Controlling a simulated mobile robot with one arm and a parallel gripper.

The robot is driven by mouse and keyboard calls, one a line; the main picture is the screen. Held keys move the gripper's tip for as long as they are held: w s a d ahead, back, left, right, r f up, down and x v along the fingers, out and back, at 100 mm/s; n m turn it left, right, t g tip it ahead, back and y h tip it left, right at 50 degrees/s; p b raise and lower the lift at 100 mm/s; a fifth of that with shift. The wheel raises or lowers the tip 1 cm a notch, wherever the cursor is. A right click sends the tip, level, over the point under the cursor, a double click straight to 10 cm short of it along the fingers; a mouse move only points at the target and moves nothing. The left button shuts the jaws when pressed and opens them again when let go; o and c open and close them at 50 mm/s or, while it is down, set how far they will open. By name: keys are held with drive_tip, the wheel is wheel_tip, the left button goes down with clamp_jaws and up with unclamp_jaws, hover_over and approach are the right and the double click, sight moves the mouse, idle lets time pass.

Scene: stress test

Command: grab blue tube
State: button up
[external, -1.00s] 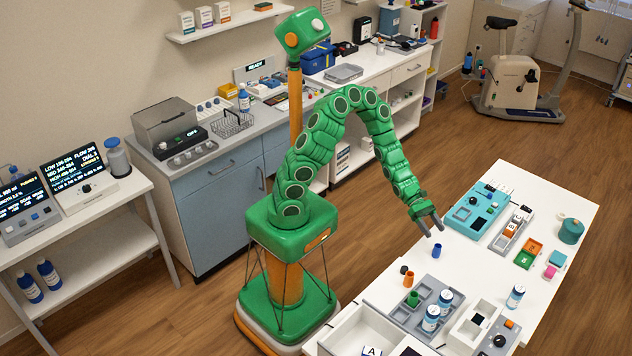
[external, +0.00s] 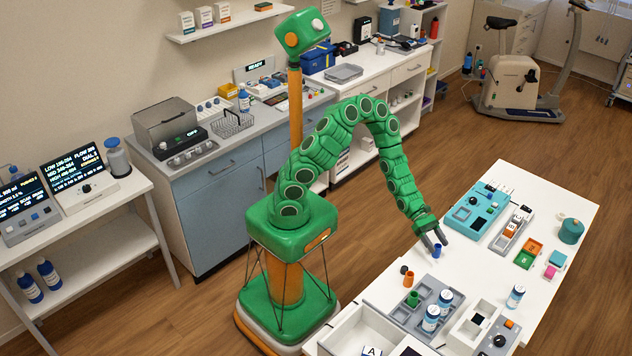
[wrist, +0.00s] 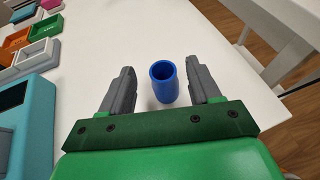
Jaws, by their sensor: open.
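The blue tube (external: 437,251) stands upright on the white table (external: 470,262). In the wrist view the blue tube (wrist: 164,82) has its open top towards the camera. My gripper (external: 435,247) is low over the table at the tube. In the wrist view my gripper (wrist: 160,85) is open, with one grey finger on each side of the tube. The tube is nearer the right finger, with a wider gap to the left finger.
A teal device (external: 476,213) stands behind the tube. The table around the blue tube is clear.

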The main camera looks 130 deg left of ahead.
sight(440, 249)
drive_tip(key=shift+x, duration=1.9)
drive_tip(key=shift+d, duration=0.15)
drive_tip(key=c, duration=1)
wheel_tip(440, 249, up, 10)
